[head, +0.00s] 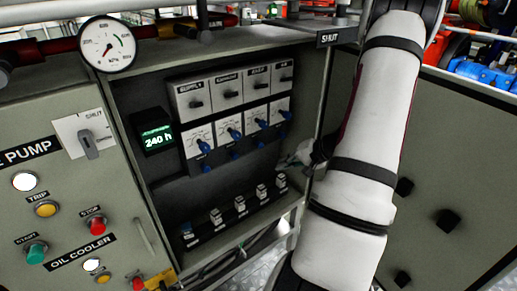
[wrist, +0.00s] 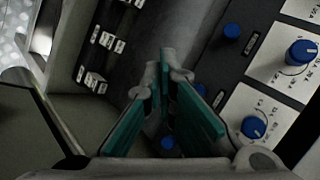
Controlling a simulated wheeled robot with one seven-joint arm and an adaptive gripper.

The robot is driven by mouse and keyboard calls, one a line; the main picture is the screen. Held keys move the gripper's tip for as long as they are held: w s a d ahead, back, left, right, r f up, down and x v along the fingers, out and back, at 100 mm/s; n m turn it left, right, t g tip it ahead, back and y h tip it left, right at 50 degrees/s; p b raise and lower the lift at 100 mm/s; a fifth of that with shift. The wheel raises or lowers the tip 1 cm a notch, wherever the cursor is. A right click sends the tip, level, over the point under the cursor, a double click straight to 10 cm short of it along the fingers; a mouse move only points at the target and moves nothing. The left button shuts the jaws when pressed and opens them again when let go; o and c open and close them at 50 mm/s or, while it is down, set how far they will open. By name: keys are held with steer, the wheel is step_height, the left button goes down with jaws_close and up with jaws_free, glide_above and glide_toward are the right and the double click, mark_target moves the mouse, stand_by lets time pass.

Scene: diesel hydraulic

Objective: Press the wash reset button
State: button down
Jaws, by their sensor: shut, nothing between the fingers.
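A row of small blue buttons (head: 233,155) sits below the blue knobs in the open cabinet. Their labels are too small to read, so I cannot tell which is the wash reset. In the head view my gripper (head: 300,156) is at the cabinet's right side, partly hidden by my arm. I see no clear contact with a button.
A display (head: 157,137) reads 240 h. Blue knobs (head: 204,146) on white plates stand above the buttons. A row of small white switches (head: 216,215) lies below. The cabinet's right wall and open door (head: 445,180) are close to my arm. A gauge (head: 107,44) stands at upper left.

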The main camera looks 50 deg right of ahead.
mark_target(259, 144)
steer(key=shift+w, duration=0.1)
stand_by(0.3)
steer(key=w+d, duration=0.2)
steer(key=w, duration=0.6)
steer(key=shift+w, duration=0.2)
steer(key=shift+w+d, duration=0.1)
steer(key=shift+w, duration=0.05)
stand_by(1.3)
steer(key=shift+w+b, duration=0.25)
steer(key=shift+b, duration=0.2)
steer(key=shift+w+d+b, duration=0.15)
steer(key=shift+w+b, duration=0.15)
steer(key=shift+w, duration=0.2)
stand_by(0.6)
steer(key=shift+s, duration=0.1)
steer(key=shift+s+a+b, duration=0.2)
steer(key=shift+s+b, duration=0.2)
steer(key=shift+s, duration=0.45)
